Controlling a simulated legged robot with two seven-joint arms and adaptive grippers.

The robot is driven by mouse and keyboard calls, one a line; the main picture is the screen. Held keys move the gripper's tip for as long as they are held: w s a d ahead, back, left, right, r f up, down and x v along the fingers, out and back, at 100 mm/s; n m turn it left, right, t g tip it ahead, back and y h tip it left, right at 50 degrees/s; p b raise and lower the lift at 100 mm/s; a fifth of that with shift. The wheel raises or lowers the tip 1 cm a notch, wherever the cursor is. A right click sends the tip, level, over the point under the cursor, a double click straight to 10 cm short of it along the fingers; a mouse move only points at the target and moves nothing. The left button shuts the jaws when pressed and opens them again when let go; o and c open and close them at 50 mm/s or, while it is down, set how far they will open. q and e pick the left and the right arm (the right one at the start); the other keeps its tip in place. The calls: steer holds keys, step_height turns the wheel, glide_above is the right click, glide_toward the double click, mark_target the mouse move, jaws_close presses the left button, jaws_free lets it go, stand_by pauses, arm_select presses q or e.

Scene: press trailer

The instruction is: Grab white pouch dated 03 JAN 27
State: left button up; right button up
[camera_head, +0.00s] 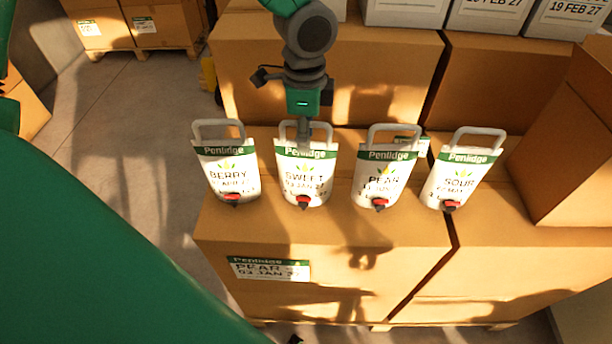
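Four white pouches with green Penlidge bands, grey loop handles and red taps stand in a row on cardboard boxes. The SWEET pouch (304,180) is second from left, and its small date looks like 03 JAN 27. The BERRY pouch (229,172) is on its left; the PEAR pouch (383,180) and the SOUR pouch (460,176) are on its right. Their dates are too blurred to read surely. My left gripper (304,133) points down at the handle of the SWEET pouch. Its fingertips overlap the handle, and their opening is unclear. My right gripper is out of view.
The front box (320,240) carries a label (268,269) reading PEAR 03 JAN 27. Taller boxes (390,75) stand behind the row, and a tilted box (565,150) stands at right. Bare floor (130,150) lies at left. A large green surface fills the lower left.

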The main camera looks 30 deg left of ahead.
mark_target(305, 168)
arm_select(q)
step_height(305, 168, down, 3)
steer(key=shift+a+r, duration=0.1)
steer(key=shift+r, duration=0.1)
steer(key=shift+w+f, duration=0.2)
steer(key=shift+f, duration=0.3)
steer(key=shift+s+r, duration=0.1)
steer(key=shift+c, duration=0.4)
steer(key=shift+a, duration=0.1)
jaws_close()
